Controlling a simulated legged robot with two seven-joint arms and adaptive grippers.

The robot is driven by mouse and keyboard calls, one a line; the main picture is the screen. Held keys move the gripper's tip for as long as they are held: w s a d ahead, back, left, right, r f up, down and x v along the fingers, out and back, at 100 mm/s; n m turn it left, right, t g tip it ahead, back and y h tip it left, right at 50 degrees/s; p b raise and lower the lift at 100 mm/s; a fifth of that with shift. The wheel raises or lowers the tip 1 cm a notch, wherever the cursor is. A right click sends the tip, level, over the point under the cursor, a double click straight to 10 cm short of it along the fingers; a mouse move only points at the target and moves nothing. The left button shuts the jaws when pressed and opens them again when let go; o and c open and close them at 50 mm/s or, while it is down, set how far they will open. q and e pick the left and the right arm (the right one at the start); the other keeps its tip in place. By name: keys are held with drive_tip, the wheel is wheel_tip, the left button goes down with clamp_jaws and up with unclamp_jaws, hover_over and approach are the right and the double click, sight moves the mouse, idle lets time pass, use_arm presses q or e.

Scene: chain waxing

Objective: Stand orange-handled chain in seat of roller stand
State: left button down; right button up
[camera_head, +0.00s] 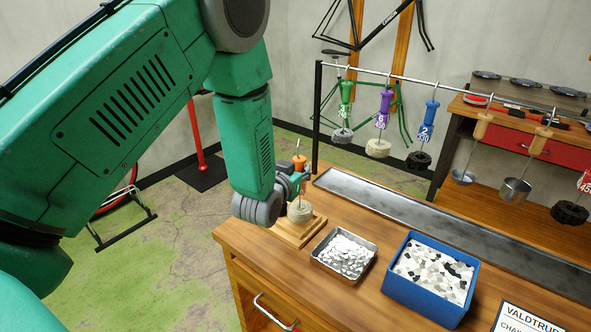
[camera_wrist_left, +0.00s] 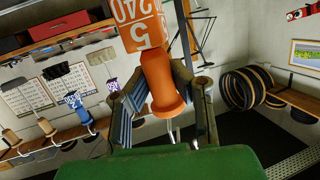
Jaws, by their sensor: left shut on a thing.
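The orange handle (camera_head: 299,162) of the chain stands upright at the bench's far left corner, with a pale coiled chain (camera_head: 300,211) below it. My left gripper (camera_head: 303,182) is shut on the handle. In the left wrist view its two fingers (camera_wrist_left: 163,100) hold the orange handle (camera_wrist_left: 160,75) from both sides, and an orange tag (camera_wrist_left: 137,26) reads 5 and 240. The coil is at the wooden roller stand (camera_head: 312,231), upright over its base. My forearm hides part of the stand, and I cannot tell whether the coil rests in the seat. My right gripper is not in view.
A metal tray of white pieces (camera_head: 318,249) and a blue bin (camera_head: 428,303) stand right of the roller stand. A long metal trough (camera_head: 420,215) runs behind them. Green (camera_head: 346,92), purple (camera_head: 385,102) and blue (camera_head: 431,112) handles hang from a rail (camera_head: 400,77).

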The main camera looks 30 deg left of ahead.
use_arm(q)
drive_tip(key=shift+d, duration=0.35)
drive_tip(key=shift+f, duration=0.2)
drive_tip(key=shift+a+f+b, duration=0.35)
drive_tip(key=shift+f+b, duration=0.15)
drive_tip(key=shift+b, duration=0.1)
drive_tip(key=shift+a+f+b, duration=0.4)
drive_tip(key=shift+a+f, duration=0.15)
drive_tip(key=shift+f, duration=0.15)
drive_tip(key=shift+d+r, duration=0.1)
drive_tip(key=shift+d, duration=0.45)
drive_tip(key=c, duration=1.4)
unclamp_jaws()
drive_tip(key=shift+d, duration=0.15)
drive_tip(key=shift+d+r, duration=0.1)
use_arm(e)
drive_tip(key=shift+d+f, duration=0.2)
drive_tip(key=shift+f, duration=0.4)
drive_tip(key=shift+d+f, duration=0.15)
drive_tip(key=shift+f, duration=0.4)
